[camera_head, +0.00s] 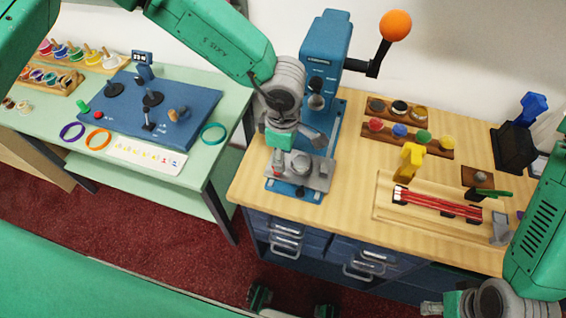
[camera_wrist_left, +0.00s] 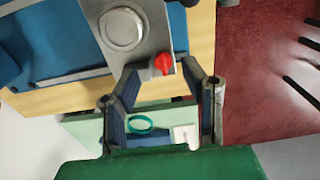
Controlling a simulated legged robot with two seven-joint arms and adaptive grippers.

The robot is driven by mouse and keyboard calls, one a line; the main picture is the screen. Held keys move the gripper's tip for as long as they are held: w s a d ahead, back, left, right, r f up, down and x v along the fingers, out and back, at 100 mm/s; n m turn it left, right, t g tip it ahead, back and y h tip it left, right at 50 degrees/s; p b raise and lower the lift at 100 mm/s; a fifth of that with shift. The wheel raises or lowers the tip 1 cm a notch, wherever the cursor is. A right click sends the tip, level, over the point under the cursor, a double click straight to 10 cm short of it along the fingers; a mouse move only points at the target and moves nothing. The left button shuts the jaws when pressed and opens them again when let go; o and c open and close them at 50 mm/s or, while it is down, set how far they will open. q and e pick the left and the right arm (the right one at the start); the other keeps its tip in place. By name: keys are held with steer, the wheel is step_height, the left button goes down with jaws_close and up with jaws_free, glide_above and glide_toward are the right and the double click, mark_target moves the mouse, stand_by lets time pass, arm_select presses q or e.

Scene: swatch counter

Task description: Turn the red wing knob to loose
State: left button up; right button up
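The red wing knob (camera_wrist_left: 163,64) is on the front edge of a grey metal plate (camera_wrist_left: 150,42) with a round disc. In the head view the knob (camera_head: 278,170) is a small red spot below my left gripper (camera_head: 279,157), on the front left of the blue press (camera_head: 331,50). In the left wrist view my left gripper (camera_wrist_left: 161,67) is open, with its fingertips on either side of the knob and a gap visible on both sides. The knob's setting marks are not readable. My right gripper (camera_head: 432,307) is low at the bottom right, its fingers unclear.
The press has a lever with an orange ball (camera_head: 395,25). The wooden counter (camera_head: 345,205) also holds a rack of colored knobs (camera_head: 407,137) and a tray with red rods (camera_head: 437,203). A green table (camera_head: 190,180) stands to the left across a gap.

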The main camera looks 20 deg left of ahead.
arm_select(q)
step_height(320, 180, up, 7)
steer(key=shift+a+f, duration=0.15)
steer(key=shift+a, duration=0.1)
stand_by(0.3)
steer(key=shift+f, duration=0.1)
